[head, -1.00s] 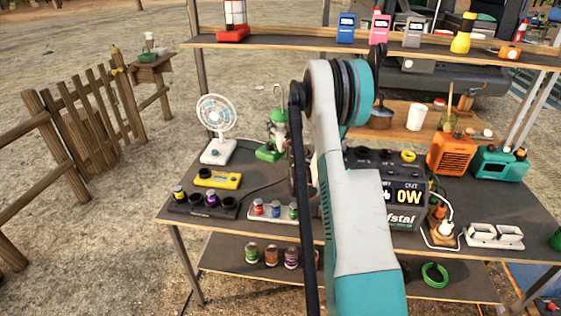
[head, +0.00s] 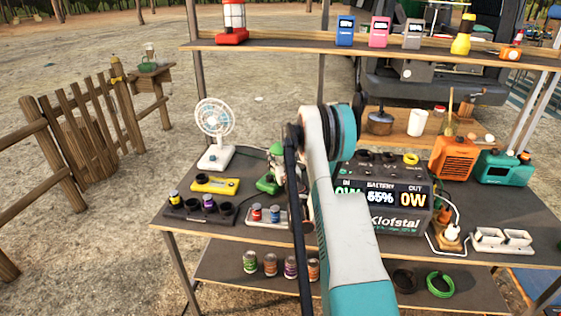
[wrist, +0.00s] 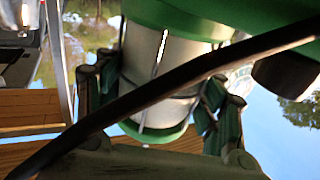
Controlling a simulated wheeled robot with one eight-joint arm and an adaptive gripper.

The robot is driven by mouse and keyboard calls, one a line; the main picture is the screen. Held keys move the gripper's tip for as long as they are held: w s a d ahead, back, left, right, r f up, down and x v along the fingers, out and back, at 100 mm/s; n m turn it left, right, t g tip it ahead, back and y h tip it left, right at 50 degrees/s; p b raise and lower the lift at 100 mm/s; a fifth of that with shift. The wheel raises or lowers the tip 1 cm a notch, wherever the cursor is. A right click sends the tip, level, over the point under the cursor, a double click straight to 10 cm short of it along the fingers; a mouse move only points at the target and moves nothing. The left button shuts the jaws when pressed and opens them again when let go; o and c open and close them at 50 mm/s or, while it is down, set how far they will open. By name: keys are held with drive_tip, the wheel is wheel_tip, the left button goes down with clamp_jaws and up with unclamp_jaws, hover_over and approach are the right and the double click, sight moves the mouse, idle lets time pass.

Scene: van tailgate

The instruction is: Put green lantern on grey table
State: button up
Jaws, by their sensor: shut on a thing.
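The green lantern (head: 268,184) shows in the head view just left of my arm, partly hidden by it. Its green base and pale body are visible. In the wrist view, my gripper (wrist: 157,100) is shut around the lantern (wrist: 160,60), with a finger on each side of its clear, wire-caged body. A dark bar crosses in front of it there. The grey table (head: 475,205) stretches across the head view. The lantern appears over its left half; whether its base touches the top cannot be told.
A white fan (head: 215,132) stands left of the lantern, with a yellow device (head: 215,185) before it. A large power station (head: 385,200) stands right of my arm. An upper shelf (head: 290,44) spans above.

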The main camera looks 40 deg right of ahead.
drive_tip(key=shift+r, duration=0.15)
drive_tip(key=o, duration=1.6)
